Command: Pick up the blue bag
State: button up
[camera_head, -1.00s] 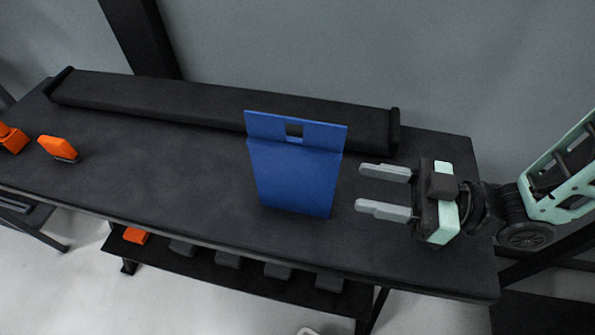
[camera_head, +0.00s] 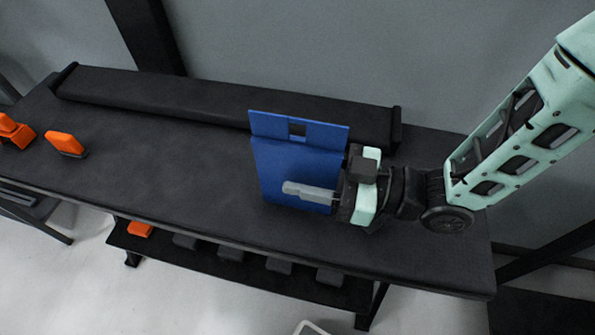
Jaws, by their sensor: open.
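The blue bag (camera_head: 282,165) stands upright on the black table, a flat panel with a square cut-out near its top. My gripper (camera_head: 310,190) is at the bag's right side, low down. One grey finger lies across the front of the bag's lower right part. The other finger is hidden, apparently behind the bag. The jaws are open, and I cannot tell whether either finger touches the bag.
The black table (camera_head: 150,165) has a long black bar (camera_head: 200,105) along its back, behind the bag. Orange tools (camera_head: 65,143) lie at the far left. A lower shelf (camera_head: 210,262) holds several dark blocks and an orange one.

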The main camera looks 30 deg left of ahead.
grip_shut()
